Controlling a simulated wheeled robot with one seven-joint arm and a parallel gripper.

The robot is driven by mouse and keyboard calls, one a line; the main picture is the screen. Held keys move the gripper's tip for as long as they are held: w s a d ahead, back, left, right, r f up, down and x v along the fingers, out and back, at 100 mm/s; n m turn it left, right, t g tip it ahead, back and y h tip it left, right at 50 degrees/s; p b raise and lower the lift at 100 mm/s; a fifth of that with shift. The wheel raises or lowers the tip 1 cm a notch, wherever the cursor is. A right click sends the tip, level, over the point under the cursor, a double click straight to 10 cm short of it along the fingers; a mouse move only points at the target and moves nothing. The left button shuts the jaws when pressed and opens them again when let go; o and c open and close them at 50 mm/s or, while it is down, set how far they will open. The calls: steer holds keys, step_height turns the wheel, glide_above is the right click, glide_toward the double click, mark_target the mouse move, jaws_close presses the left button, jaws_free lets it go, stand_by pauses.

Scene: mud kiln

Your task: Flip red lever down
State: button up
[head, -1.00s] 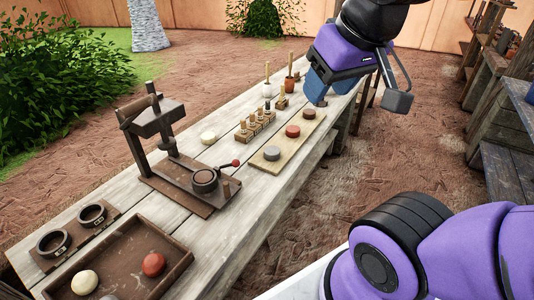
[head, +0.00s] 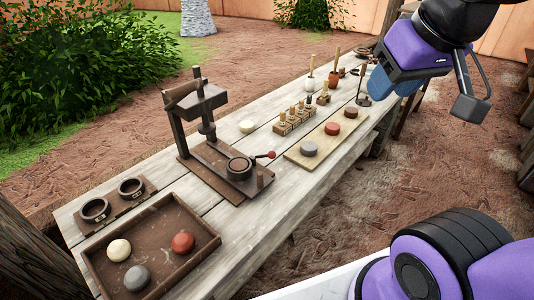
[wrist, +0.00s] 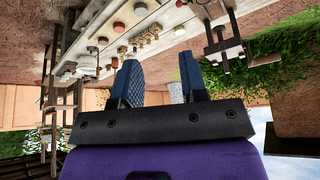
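The red lever (head: 268,155) is a short dark arm with a red ball end. It sticks out from the round cup on the base of the dark press (head: 208,135) on the table, pointing right, and looks slightly raised. My gripper (head: 404,86) is above the far right part of the table, well away from the lever. In the wrist view its two blue fingers (wrist: 161,82) are wide apart with nothing between them. The press also shows at the upper right of the wrist view (wrist: 221,45); I cannot make out the lever there for sure.
A board (head: 322,141) with round pucks lies right of the press. A wooden rack (head: 298,117) with stamps stands behind it. A brown tray (head: 205,221) with several balls is at the near end. Open ground (head: 420,165) lies right of the table.

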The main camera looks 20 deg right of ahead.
steer(key=shift+w, duration=0.1)
steer(key=c, duration=0.4)
steer(key=shift+w+r, duration=0.15)
steer(key=shift+w, duration=0.15)
jaws_close()
steer(key=w+a+f+n+g, duration=0.2)
steer(key=w, duration=0.9)
steer(key=w+a+f+n+g, duration=0.1)
steer(key=w+a+f, duration=0.1)
steer(key=w, duration=1)
steer(key=w+a+f+n+g, duration=0.1)
steer(key=w+a+f, duration=0.2)
steer(key=w+f, duration=0.5)
steer(key=w+a+f+n+g+h, duration=0.1)
steer(key=w+a+f+n+g, duration=0.1)
steer(key=w+f, duration=0.6)
step_height(320, 180, down, 5)
steer(key=shift+w+a+f, duration=0.2)
steer(key=shift+a, duration=0.7)
